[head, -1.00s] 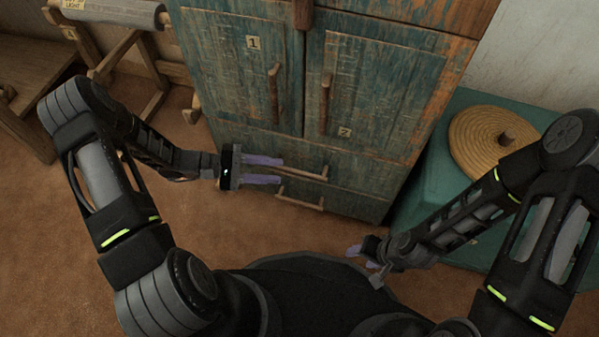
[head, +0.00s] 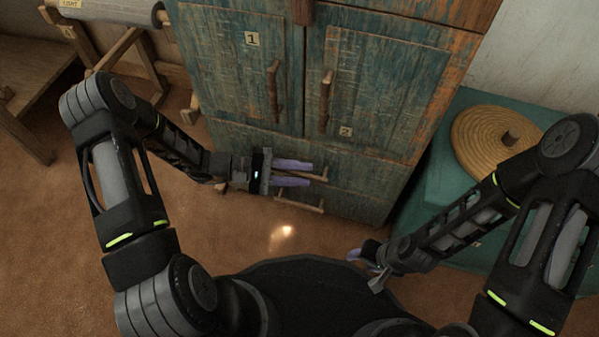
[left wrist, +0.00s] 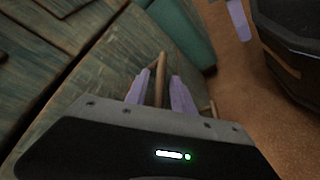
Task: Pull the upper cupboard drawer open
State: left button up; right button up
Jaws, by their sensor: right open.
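The worn blue-green wooden cupboard (head: 385,110) stands ahead with two drawers low in its front. The upper drawer (head: 352,172) looks shut. Its light wooden bar handle (head: 320,178) runs between the two purple fingers of my left gripper (head: 311,174). In the left wrist view the handle (left wrist: 162,68) lies between the spread fingers, with visible gaps; I see no grip on it. The lower drawer's handle (head: 301,201) is just below, and that drawer also looks shut. My right gripper (head: 364,256) is open and empty, low near my base.
Doors 1 (head: 240,75) and 2 (head: 375,80) above the drawers are shut, with upright handles. A teal chest (head: 428,190) with a round woven lid (head: 493,138) stands at the right. A wooden frame with a roller (head: 120,14) is at left. The floor before the drawers is clear.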

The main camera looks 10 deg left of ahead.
pick_arm(q)
grip_shut()
dwell(1.2)
